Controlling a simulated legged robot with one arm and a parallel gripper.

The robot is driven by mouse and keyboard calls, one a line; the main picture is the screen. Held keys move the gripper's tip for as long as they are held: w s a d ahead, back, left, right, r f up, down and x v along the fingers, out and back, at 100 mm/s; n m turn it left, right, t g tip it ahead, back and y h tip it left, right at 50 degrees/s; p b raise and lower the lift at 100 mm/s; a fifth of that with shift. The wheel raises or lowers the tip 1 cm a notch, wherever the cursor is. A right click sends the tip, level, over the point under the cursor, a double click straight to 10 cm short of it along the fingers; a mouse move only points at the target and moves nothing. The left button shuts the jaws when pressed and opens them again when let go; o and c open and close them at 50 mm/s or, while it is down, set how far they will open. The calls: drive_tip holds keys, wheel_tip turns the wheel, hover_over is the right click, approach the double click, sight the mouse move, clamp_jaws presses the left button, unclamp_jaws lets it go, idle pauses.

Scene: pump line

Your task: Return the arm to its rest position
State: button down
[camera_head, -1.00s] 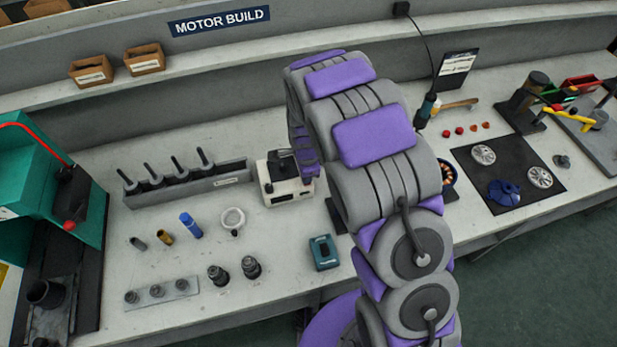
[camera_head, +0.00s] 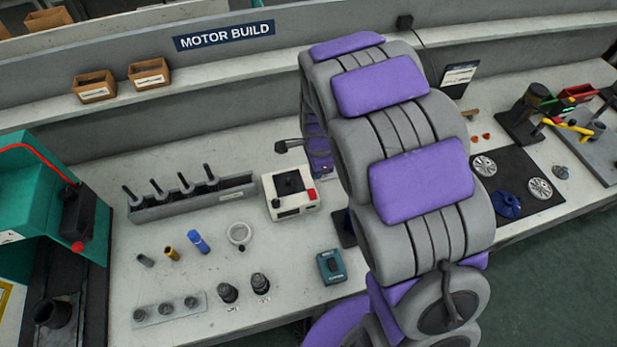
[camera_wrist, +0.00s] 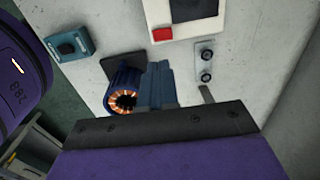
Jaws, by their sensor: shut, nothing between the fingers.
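My arm rises from the bottom right in the head view, its grey and purple links arching over the bench. In the wrist view, my dark-edged purple wrist fills the bottom. Beyond it is a blue motor housing with copper windings (camera_wrist: 125,97), on or beside a dark pad (camera_wrist: 121,66).
A white box with a red button (camera_head: 290,192) stands near the gripper. A teal device (camera_head: 331,267) lies in front of it. A rack of upright tools (camera_head: 190,198) stands left, and a green machine (camera_head: 45,190) further left. The bench has clear patches between parts.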

drive_tip(key=s+d+r+n+g, duration=0.1)
drive_tip(key=s+d+r+n, duration=0.5)
drive_tip(key=s+r, duration=0.65)
drive_tip(key=s+d+r+n, duration=0.1)
drive_tip(key=s+n, duration=0.2)
drive_tip(key=s, duration=0.3)
drive_tip(key=s+d+r+n+g, duration=0.1)
drive_tip(key=s+d+n, duration=0.1)
drive_tip(key=s, duration=0.4)
drive_tip(key=s+d+r+n, duration=0.2)
drive_tip(key=s+n, duration=0.1)
drive_tip(key=s, duration=0.4)
drive_tip(key=shift+d+n, duration=0.15)
drive_tip(key=shift+n, duration=0.25)
drive_tip(key=shift+d, duration=0.15)
